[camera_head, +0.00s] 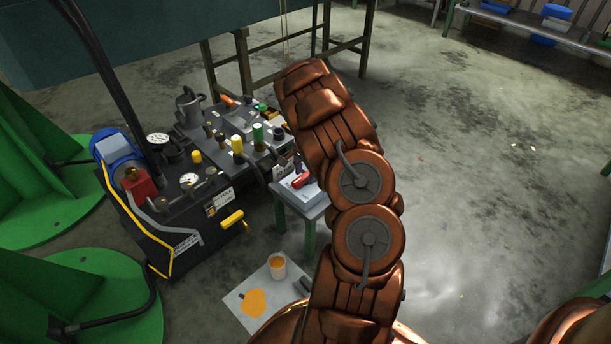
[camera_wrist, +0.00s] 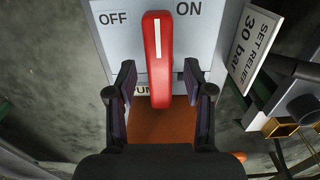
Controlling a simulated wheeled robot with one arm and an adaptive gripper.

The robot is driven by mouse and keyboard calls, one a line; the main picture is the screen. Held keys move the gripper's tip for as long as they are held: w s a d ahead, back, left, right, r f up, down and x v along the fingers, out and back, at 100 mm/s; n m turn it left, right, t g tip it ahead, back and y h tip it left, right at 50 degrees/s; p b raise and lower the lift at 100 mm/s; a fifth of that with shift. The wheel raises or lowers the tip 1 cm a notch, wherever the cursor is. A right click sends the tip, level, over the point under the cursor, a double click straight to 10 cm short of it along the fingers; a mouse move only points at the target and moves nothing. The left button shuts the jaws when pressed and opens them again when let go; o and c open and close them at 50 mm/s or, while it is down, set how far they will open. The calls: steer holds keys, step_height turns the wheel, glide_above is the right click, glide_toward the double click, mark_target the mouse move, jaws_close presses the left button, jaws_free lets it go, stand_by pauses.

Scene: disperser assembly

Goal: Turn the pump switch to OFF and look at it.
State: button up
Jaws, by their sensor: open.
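The pump switch is a red lever with a white stripe (camera_wrist: 157,38) on a pale grey panel (camera_wrist: 215,25). In the wrist view the lever stands about upright between the OFF label (camera_wrist: 113,18) at left and the ON label (camera_wrist: 188,9) at right. My gripper (camera_wrist: 160,66) is open, one finger on each side of the lever's lower part, with small gaps showing. A label under the lever is partly hidden by a finger. In the head view the red lever (camera_head: 301,180) shows on its small stand (camera_head: 309,200), left of my copper arm; my gripper is hidden there.
A "SET RELIEF 30 bar" sign (camera_wrist: 255,45) stands right of the panel in the wrist view. The dark hydraulic unit (camera_head: 190,215) with gauges and valves stands left of the switch stand. A grey sheet (camera_head: 245,312) with an orange patch and a cup lies on the floor.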

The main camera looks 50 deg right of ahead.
steer(key=shift+f, duration=0.3)
steer(key=shift+c, duration=0.3)
jaws_close()
